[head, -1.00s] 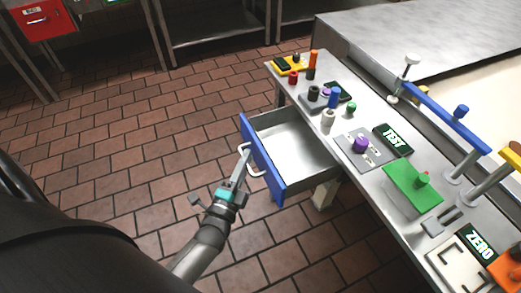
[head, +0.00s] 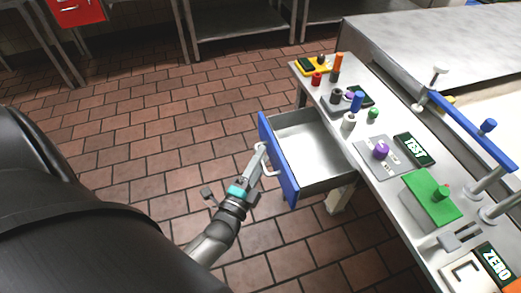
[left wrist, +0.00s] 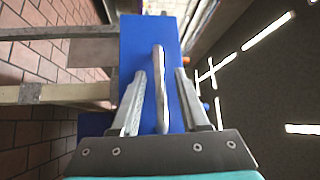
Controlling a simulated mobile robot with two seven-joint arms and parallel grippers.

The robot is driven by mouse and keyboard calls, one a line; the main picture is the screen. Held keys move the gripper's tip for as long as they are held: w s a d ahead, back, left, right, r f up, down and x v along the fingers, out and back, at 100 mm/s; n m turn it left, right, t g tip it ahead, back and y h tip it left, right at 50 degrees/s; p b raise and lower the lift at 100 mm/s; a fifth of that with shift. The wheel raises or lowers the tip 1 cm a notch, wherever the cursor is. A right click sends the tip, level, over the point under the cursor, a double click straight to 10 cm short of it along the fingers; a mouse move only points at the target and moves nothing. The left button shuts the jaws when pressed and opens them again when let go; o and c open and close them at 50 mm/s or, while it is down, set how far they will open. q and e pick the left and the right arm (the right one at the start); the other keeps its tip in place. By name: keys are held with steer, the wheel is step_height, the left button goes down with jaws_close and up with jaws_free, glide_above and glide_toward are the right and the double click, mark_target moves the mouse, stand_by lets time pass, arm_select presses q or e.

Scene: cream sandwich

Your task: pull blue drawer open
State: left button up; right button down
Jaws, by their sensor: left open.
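The blue drawer (head: 279,158) stands pulled out from the side of the metal table, its grey inside empty. Its blue front (left wrist: 150,45) fills the middle of the left wrist view, with a pale bar handle (left wrist: 160,85) on it. My left gripper (head: 262,160) is at the handle. In the left wrist view its two fingers (left wrist: 160,100) are apart, one on each side of the handle, and they do not grip it. My right gripper is in neither view.
The metal table (head: 345,150) carries several small coloured pegs, a green block (head: 425,200), a TEST display (head: 414,149) and a blue rail (head: 465,128). A red box (head: 77,12) is at the back left. The tiled floor (head: 150,150) left of the drawer is clear.

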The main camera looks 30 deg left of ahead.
arm_select(q)
steer(key=s+d+f, duration=0.2)
steer(key=s, duration=1.3)
steer(key=shift+w, duration=0.1)
steer(key=s+d+f+n+g+h, duration=0.1)
steer(key=s+d+f+n+g, duration=0.15)
steer(key=f, duration=0.45)
steer(key=s+d+f+n+g+h, duration=0.15)
steer(key=f+g, duration=0.25)
steer(key=f, duration=0.4)
steer(key=s+d+f+n+g+h, duration=0.1)
steer(key=f+n+g, duration=0.15)
steer(key=f, duration=0.45)
steer(key=s+a+f+n+g+y, duration=0.1)
steer(key=s+f+n+g, duration=0.5)
steer(key=s, duration=0.8)
step_height(320, 180, down, 4)
steer(key=g, duration=0.3)
steer(key=shift+s+a+f, duration=0.15)
steer(key=shift+s+a, duration=0.05)
steer(key=shift+a, duration=0.05)
steer(key=shift+w, duration=0.15)
